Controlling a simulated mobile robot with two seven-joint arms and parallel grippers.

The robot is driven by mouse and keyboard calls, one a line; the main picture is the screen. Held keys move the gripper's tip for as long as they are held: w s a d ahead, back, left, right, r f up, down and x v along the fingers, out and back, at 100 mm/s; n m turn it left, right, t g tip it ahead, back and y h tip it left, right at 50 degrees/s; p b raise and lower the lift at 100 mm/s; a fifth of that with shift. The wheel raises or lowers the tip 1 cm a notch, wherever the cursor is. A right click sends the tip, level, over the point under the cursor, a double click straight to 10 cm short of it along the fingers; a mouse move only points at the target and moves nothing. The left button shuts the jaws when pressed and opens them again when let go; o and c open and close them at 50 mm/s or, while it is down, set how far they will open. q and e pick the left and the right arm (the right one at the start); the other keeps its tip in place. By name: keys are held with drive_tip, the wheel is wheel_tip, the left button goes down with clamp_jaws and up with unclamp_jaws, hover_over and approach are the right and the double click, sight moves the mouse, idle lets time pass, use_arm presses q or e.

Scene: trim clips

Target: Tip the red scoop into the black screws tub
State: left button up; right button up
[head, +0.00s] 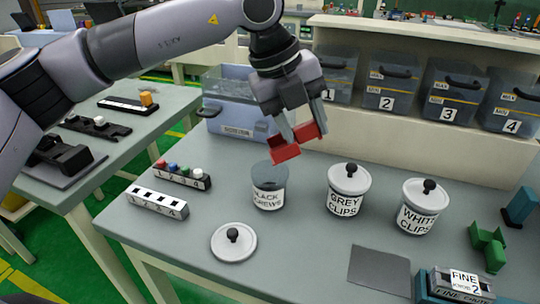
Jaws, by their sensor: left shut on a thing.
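My left gripper (296,132) is shut on the red scoop (286,151) and holds it in the air, above and slightly right of the black screws tub (268,188). The scoop looks tilted, with its lower end toward the left. The tub stands upright and open on the table, its label partly readable. I cannot see whether anything is in the scoop. A white lid with a black knob (233,242) lies on the table in front of the tub. My right gripper is not in view.
The lidded grey clips tub (347,191) and white clips tub (420,209) stand to the right. A clear-walled bin (231,108) is behind the tub. Numbered bins (392,92) line the back. A block with coloured knobs (182,176) is at left. A dark mat (379,270) lies in front.

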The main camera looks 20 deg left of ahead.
use_arm(q)
drive_tip(key=shift+w+d+p, duration=0.1)
drive_tip(key=shift+d+p, duration=0.1)
drive_tip(key=shift+p, duration=0.25)
drive_tip(key=shift+f+y, duration=0.15)
drive_tip(key=shift+y, duration=0.15)
wheel_tip(320, 180, up, 2)
drive_tip(key=y+p, duration=0.1)
drive_tip(key=p, duration=0.3)
drive_tip(key=shift+g, duration=0.4)
wheel_tip(320, 180, up, 2)
drive_tip(key=g+y+p, duration=0.1)
drive_tip(key=y+p, duration=0.1)
drive_tip(key=p, duration=0.3)
